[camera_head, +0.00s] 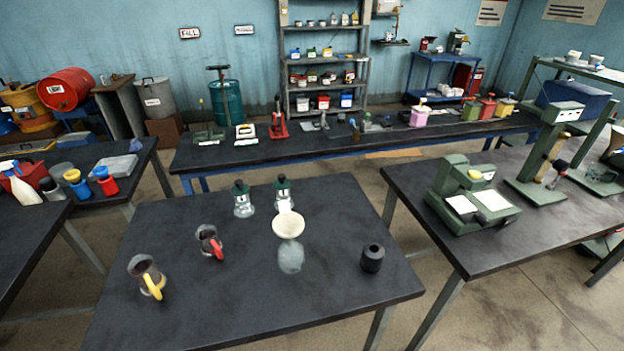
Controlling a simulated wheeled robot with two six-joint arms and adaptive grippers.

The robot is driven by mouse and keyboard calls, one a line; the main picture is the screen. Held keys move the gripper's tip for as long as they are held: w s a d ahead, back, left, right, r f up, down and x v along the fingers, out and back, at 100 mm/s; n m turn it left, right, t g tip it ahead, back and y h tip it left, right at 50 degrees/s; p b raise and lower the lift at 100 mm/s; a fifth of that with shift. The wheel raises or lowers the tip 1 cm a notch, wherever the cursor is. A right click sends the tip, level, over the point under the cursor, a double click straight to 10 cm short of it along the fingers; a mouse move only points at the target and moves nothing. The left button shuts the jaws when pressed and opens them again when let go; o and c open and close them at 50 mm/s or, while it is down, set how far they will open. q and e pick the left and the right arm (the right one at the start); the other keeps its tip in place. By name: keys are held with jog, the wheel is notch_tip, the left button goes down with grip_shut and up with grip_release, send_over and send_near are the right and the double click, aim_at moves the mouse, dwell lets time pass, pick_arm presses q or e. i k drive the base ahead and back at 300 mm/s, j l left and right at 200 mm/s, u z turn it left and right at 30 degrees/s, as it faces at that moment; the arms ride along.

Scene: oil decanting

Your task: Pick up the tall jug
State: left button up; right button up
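Two dark-looking jugs stand on the left part of the near black table. The jug with the yellow handle (146,271) is nearer and looks the larger and taller; its handle is on its right, front side. The jug with the red handle (207,240) stands behind it to the right and looks smaller. The two jugs are apart, and both look upright. Neither gripper shows in the head view, and nothing touches the jugs.
The near table (220,310) also bears two green-topped glass bottles (242,204) (282,189), a cream funnel (288,226) on a clear glass vessel (291,259), and a black cylinder (372,259). The table's front middle is clear. Another black table (560,215) with green machines stands at right.

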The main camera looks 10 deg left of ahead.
aim_at(151, 282)
jog(key=u, duration=1.55)
jog(key=j+z, duration=0.1)
jog(key=z, duration=0.25)
jog(key=i+j+z, duration=0.1)
jog(key=z, duration=0.3)
jog(key=j+z, duration=0.2)
jog(key=j, duration=0.5)
jog(key=j+z, duration=0.25)
jog(key=j, duration=0.45)
jog(key=j+z, duration=0.2)
jog(key=j, duration=0.5)
jog(key=k+j+z, duration=0.1)
jog(key=j+z, duration=0.15)
jog(key=j, duration=0.4)
